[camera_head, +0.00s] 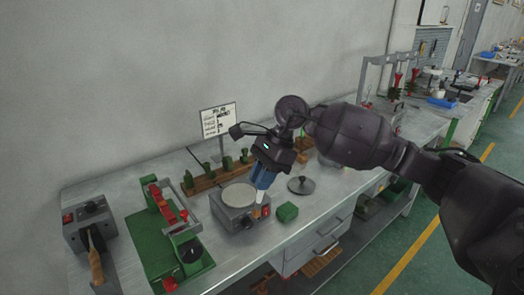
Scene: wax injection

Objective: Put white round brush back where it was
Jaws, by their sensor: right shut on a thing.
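My right gripper (263,178), with blue fingers, comes in from the right on its dark arm and points down over the workbench. It is shut on a small, pale, slim thing (259,198), most likely the white round brush, largely hidden by the fingers. The visible end is just in front of the right side of a grey box with a round pale top (238,195). I cannot tell whether it touches the box or bench. A wooden rack with several green pieces (204,182) stands behind the box. My left gripper is not in view.
A green block (287,212) and a dark round lid with a knob (301,185) lie right of the box. A green and red press (172,235) and a grey unit with a wooden-handled tool (90,226) stand left. A sign (218,120) stands behind.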

